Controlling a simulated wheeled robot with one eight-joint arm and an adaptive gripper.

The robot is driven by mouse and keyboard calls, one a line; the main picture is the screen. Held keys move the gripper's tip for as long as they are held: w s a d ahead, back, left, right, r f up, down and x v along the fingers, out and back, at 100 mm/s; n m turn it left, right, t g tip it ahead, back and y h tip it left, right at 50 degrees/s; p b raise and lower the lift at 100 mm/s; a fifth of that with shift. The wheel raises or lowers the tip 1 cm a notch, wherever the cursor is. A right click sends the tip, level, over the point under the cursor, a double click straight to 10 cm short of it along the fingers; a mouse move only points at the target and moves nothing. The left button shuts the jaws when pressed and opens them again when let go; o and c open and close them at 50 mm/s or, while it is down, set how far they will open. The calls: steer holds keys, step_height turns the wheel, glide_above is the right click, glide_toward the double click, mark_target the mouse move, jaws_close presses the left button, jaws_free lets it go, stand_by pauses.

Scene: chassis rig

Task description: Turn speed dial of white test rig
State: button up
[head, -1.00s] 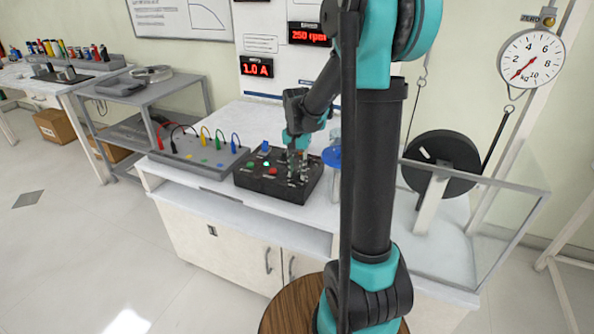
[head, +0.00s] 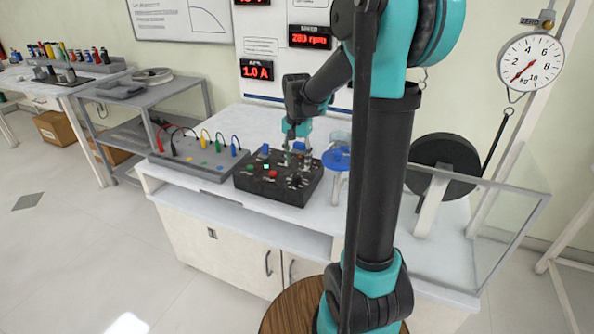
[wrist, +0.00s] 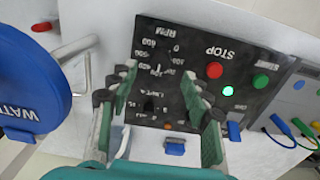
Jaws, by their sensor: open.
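The white test rig (head: 210,205) is a bench with a black control box (head: 250,186) on its top. In the wrist view the box's panel (wrist: 222,50) carries RPM and STOP labels and a printed speed scale. The speed dial (wrist: 157,70) is dark and lies between the tips of my fingers, partly hard to make out. My gripper (wrist: 157,76) is open, its green fingers spread over the panel; whether they touch the dial is unclear. In the head view my gripper (head: 296,150) is over the back right of the box. The rpm display (head: 309,37) appears to read 280.
A red button (wrist: 214,70), a green button (wrist: 260,81) and a lit green lamp (wrist: 233,130) are right of the fingers. A blue round WATT object (wrist: 28,80) is close on the left. A grey cable box (head: 205,160) stands left of the control box.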

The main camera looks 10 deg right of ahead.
mark_target(297, 175)
step_height(297, 175, up, 7)
stand_by(0.3)
